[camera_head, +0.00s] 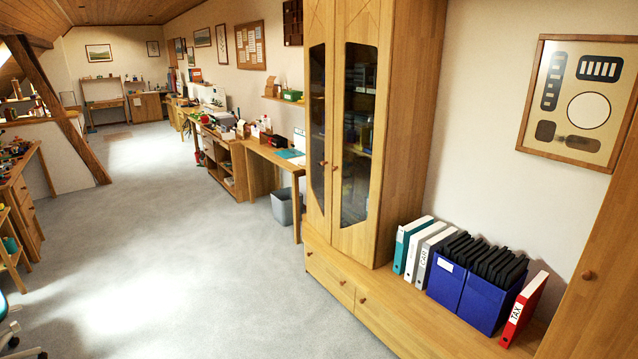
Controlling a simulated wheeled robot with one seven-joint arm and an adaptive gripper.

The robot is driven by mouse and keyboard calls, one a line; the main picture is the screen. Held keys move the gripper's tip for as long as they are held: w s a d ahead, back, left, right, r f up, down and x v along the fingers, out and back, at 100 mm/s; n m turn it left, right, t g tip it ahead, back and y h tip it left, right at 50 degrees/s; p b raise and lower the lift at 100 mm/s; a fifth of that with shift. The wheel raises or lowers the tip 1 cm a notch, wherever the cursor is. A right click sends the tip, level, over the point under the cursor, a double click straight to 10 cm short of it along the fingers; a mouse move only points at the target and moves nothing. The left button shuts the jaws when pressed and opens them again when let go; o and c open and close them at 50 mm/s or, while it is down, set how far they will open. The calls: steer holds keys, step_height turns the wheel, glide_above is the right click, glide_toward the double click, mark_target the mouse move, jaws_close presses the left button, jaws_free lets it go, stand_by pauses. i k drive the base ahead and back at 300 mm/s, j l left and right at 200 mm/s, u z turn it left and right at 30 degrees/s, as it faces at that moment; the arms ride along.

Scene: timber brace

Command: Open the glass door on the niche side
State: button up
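A tall wooden cabinet has two narrow doors with dark glass panes. The niche-side glass door (358,130) is the right one, beside the open niche with binders. It looks closed, with a small round knob (335,167) at its left edge. Dim shelves and items show through its pane. The other glass door (317,120) is to its left and also looks closed, with its own knob (322,163). My gripper is not in view.
The niche shelf (410,290) holds several binders (415,245), blue boxes (475,290) and a red binder (523,310). Drawers (330,283) run below the cabinet. A grey bin (283,208) stands beyond it. The grey carpet (200,270) in front is clear.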

mark_target(369, 23)
steer(key=i+j+u, duration=0.25)
steer(key=i+u, duration=0.15)
steer(key=i, duration=0.15)
steer(key=i+u, duration=0.35)
steer(key=i, duration=0.25)
steer(key=i+l+u, duration=0.1)
steer(key=i+u, duration=0.3)
steer(key=i, duration=0.2)
steer(key=i+j+z, duration=0.15)
steer(key=i+z, duration=0.25)
steer(key=i+j+z, duration=0.25)
steer(key=i+z, duration=0.15)
steer(key=i+j+z, duration=0.65)
steer(key=j+z, duration=0.15)
steer(key=i+j+z, duration=0.2)
steer(key=j, duration=0.2)
steer(key=i+j+z, duration=0.2)
steer(key=j, duration=0.2)
steer(key=j+z, duration=0.2)
steer(key=j, duration=0.2)
